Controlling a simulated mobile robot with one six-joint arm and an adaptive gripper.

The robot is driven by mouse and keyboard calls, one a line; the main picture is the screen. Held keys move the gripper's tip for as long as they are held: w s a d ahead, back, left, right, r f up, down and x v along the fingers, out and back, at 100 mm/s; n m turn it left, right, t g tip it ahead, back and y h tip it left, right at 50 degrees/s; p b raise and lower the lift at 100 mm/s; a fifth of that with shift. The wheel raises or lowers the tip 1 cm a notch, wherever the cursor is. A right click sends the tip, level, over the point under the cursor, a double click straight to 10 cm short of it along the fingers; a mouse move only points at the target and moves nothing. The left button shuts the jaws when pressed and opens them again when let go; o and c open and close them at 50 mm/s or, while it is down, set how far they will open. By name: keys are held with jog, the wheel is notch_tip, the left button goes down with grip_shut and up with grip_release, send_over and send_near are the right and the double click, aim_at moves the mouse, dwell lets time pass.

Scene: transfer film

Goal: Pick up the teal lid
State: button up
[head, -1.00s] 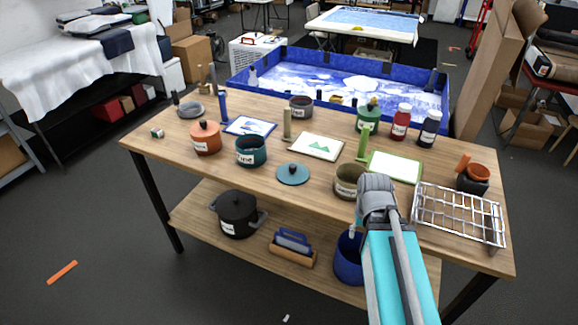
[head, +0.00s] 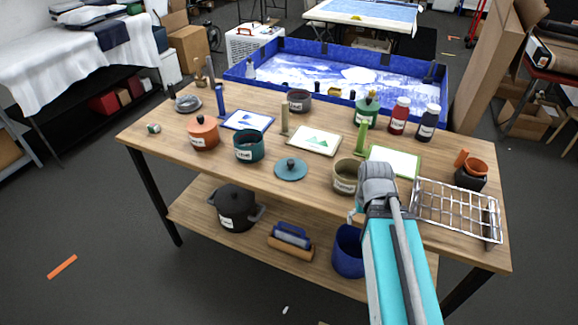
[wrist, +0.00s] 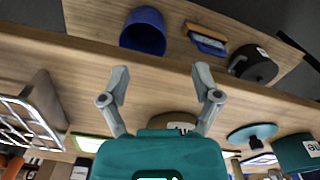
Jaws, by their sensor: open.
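The teal lid (head: 291,170) lies flat on the table with its dark knob upward, between the teal pot (head: 249,147) and the olive pot (head: 344,178). In the wrist view the lid (wrist: 252,134) shows to the right of my gripper, beside the teal pot (wrist: 298,152). My gripper (wrist: 160,76) is open, with nothing between its fingers, near the table's front edge. In the head view it is mostly hidden by my arm; a grey finger shows below the olive pot, to the right of the lid and apart from it.
The orange lidded pot (head: 203,133) stands left of the teal pot. A wire rack (head: 456,209) is at the right. A blue bin (head: 348,252) and a black pot (head: 236,208) are on the lower shelf.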

jog(key=w+r+n+p, duration=0.1)
jog(key=w+r+p, duration=0.3)
jog(key=r+p, duration=0.45)
notch_tip(320, 180, up, 4)
jog(key=f+n+p, duration=0.1)
jog(key=n+p, duration=0.2)
jog(key=n, duration=1.7)
send_over(291, 161)
jog(key=shift+a+r, duration=0.1)
jog(key=shift+r, duration=0.15)
jog(key=shift+f+b, duration=0.15)
jog(key=shift+b, duration=0.2)
notch_tip(291, 161, down, 8)
jog(key=b, duration=0.8)
jog(key=shift+f, duration=0.2)
jog(key=shift+f+b, duration=2.6)
jog(key=shift+b, duration=0.2)
